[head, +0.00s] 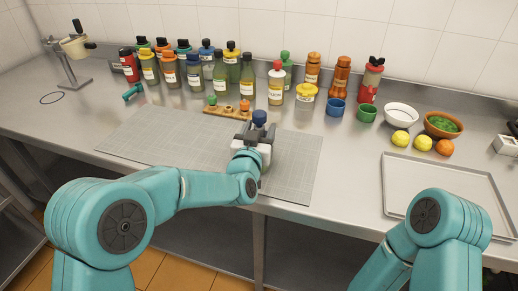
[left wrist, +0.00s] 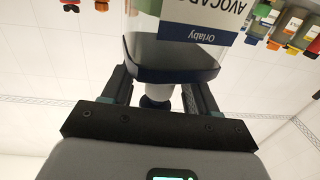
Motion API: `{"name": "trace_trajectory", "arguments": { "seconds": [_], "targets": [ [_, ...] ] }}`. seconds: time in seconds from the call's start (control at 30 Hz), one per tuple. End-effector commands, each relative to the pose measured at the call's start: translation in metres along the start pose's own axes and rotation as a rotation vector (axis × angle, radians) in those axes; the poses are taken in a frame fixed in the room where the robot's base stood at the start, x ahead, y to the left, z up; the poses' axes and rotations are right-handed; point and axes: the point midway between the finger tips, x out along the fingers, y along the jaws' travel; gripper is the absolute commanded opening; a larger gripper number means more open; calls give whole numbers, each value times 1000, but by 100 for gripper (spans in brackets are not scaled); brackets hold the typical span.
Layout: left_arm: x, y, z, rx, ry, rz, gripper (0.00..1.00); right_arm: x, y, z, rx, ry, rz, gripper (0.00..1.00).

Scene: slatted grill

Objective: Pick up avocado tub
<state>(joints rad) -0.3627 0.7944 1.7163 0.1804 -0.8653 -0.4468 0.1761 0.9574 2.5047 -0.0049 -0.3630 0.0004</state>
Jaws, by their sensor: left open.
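The avocado tub shows in the left wrist view (left wrist: 172,55), upside down, with a clear body, a dark blue lid end and a label reading AVOCADO and Orlaby. In the head view a dark blue top (head: 259,117) stands just beyond my left gripper (head: 254,136) and seems to be the tub's; the rest is hidden. My left gripper also shows in the left wrist view (left wrist: 160,85), its open fingers on either side of the lid end. I cannot tell whether they touch it. My right arm is at the lower right; its gripper is out of view.
A yellow-lidded tub (head: 306,97) and blue cup (head: 336,108) are to the right. The grey mat (head: 150,135) is clear on the left; an empty tray (head: 440,180) lies right.

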Motion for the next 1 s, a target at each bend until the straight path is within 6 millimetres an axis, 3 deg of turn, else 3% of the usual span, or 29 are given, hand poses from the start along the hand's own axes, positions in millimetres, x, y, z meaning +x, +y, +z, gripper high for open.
{"name": "trace_trajectory", "arguments": {
  "seconds": [0.07,0.1,0.27,1.0],
  "targets": [
    [0,0,0,0,0,0,58,0,0,0,0,0,0,100],
    [0,-1,0,0,0,0,52,0,0,0,0,0,0,100],
    [0,-1,0,0,0,0,0,0,0,0,0,0,0,100],
    [0,-1,0,0,0,0,0,0,0,0,0,0,0,100]
  ]
}}
